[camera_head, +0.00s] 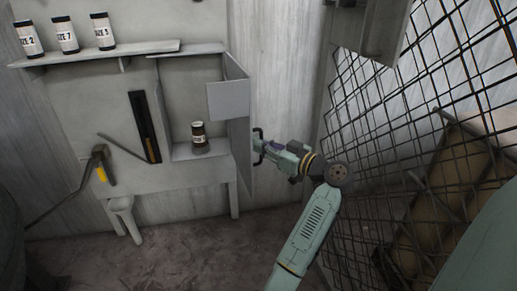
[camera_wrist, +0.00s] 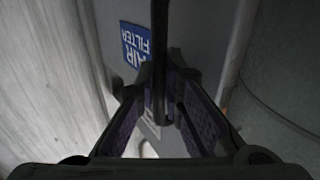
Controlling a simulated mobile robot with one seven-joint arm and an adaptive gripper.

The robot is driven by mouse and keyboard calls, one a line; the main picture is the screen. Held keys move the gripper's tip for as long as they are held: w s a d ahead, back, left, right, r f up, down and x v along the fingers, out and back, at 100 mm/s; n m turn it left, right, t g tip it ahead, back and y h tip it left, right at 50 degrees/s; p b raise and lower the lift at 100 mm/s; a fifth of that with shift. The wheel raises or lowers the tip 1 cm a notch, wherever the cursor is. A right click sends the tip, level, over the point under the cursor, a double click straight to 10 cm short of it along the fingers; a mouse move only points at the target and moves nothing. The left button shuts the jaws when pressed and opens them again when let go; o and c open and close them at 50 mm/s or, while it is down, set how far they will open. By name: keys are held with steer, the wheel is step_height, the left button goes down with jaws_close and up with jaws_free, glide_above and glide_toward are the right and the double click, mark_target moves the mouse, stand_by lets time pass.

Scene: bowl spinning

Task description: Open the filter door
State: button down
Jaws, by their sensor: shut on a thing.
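The filter door (camera_head: 239,145) is a grey panel on the right side of a wall cabinet (camera_head: 180,80). It stands swung open, and the inside of the cabinet shows. My gripper (camera_head: 262,147) is at the door's right-hand face, on its dark handle (camera_head: 257,133). In the wrist view the door (camera_wrist: 185,30) carries a blue "AIR FILTER" label (camera_wrist: 136,45), seen upside down. The dark handle bar (camera_wrist: 160,60) runs between the purple-padded fingers of my gripper (camera_wrist: 168,115), which is shut on it.
A dark jar (camera_head: 200,140) with a white label stands inside the cabinet. Several labelled jars (camera_head: 66,35) stand on a shelf (camera_head: 100,54) at upper left. A hammer (camera_head: 103,165) hangs at left. A wire mesh (camera_head: 375,120) closes off the right, near my arm.

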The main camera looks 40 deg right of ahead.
steer(key=shift+w, duration=0.15)
steer(key=c, duration=2)
jaws_free()
steer(key=shift+a, duration=0.1)
steer(key=shift+o, duration=0.2)
steer(key=v, duration=1.2)
